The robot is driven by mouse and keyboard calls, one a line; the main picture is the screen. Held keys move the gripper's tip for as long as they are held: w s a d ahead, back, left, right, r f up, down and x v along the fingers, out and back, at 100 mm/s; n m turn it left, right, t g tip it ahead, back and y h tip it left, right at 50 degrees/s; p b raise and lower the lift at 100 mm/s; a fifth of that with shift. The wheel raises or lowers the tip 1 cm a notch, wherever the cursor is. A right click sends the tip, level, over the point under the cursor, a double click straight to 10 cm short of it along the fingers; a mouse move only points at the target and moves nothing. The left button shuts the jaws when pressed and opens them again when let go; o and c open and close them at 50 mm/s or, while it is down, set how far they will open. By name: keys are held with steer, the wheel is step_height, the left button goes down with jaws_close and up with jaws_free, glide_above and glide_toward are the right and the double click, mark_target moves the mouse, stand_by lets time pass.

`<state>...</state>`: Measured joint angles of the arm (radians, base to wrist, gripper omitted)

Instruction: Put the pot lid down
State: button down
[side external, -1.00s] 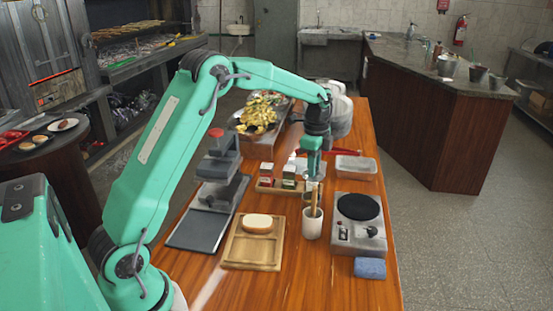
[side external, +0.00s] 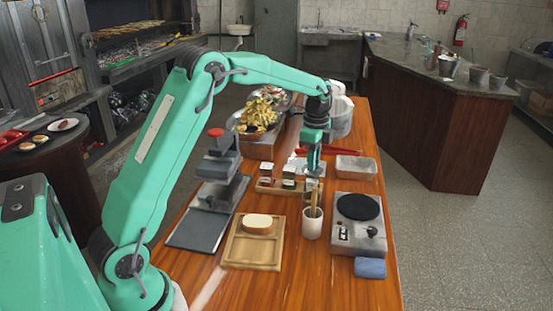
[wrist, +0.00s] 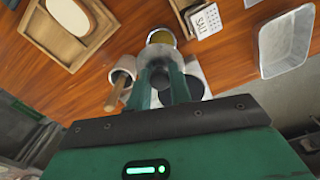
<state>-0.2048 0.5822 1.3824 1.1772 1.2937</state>
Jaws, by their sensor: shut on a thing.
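My gripper (side external: 314,166) hangs over the middle of the table, close above the condiment caddy and behind the white cup (side external: 312,224). In the wrist view my gripper (wrist: 167,82) has its two dark fingers close together. They are shut on a pale grey piece, which I take to be the pot lid (wrist: 162,57); the fingers hide much of it. A round metallic rim with a yellowish middle shows just past the fingertips. In the side view the lid is small and its outline is hard to tell from the things behind.
A hotplate (side external: 358,207) stands at right, with a blue sponge (side external: 370,268) in front. A wooden board (side external: 252,254) with bread and a grey press (side external: 219,190) are at left. The caddy (side external: 270,188) and a metal tray (side external: 356,168) lie behind. A wooden handle stands in the cup.

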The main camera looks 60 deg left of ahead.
steer(key=s+d+f+m, duration=0.1)
steer(key=s+d+f, duration=0.1)
steer(key=s, duration=0.9)
steer(key=shift+f, duration=0.55)
glide_above(266, 205)
step_height(266, 205, down, 7)
steer(key=shift+f, duration=2)
steer(key=shift+f, duration=0.1)
steer(key=c, duration=1.3)
jaws_free()
